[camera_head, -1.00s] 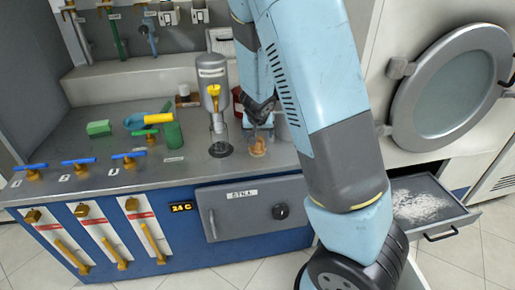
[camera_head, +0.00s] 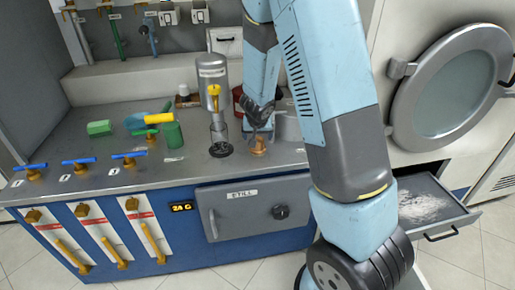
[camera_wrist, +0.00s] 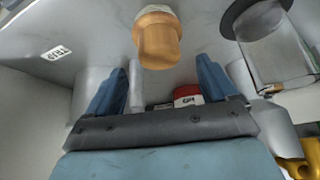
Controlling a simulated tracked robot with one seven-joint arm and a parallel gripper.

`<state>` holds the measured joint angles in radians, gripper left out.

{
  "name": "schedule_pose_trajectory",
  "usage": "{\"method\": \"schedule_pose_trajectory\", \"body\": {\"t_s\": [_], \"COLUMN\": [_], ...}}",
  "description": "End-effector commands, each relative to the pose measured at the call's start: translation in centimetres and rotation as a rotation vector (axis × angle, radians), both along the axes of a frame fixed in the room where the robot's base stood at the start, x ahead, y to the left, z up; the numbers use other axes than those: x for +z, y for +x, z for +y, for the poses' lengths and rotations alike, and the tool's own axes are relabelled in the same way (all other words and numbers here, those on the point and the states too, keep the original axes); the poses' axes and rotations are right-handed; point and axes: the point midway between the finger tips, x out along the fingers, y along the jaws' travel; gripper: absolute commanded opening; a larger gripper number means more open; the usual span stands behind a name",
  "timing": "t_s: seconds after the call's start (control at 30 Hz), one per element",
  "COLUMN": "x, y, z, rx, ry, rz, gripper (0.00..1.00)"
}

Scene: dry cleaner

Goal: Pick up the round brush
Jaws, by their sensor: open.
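A small tan, rounded wooden-looking piece (camera_head: 258,149) stands on the grey counter just below my gripper; it seems to be the round brush, though bristles do not show. In the wrist view the tan piece (camera_wrist: 157,40) lies beyond the fingertips, roughly centred between them and not held. My gripper (camera_head: 259,122) points down over it in the head view, and its tips partly cover the piece's top. In the wrist view my gripper (camera_wrist: 160,78) has its two blue fingers spread apart with nothing between them.
A metal dispenser (camera_head: 211,72) with a yellow nozzle stands close left of my gripper. A red container (camera_head: 238,101) and a grey cylinder (camera_head: 286,126) are close by. The front counter (camera_head: 225,172) is clear.

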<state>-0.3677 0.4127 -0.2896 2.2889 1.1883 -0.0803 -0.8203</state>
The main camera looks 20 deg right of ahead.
Motion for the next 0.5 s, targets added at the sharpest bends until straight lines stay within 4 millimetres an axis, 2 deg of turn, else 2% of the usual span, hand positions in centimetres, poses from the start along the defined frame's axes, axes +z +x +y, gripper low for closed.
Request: {"method": "schedule_pose_trajectory", "body": {"t_s": [0.5], "x": [-2.3], "y": [1.0], "z": [-0.3], "rx": [-0.003], "ry": [0.001], "rz": [0.0], "gripper": [0.86]}}
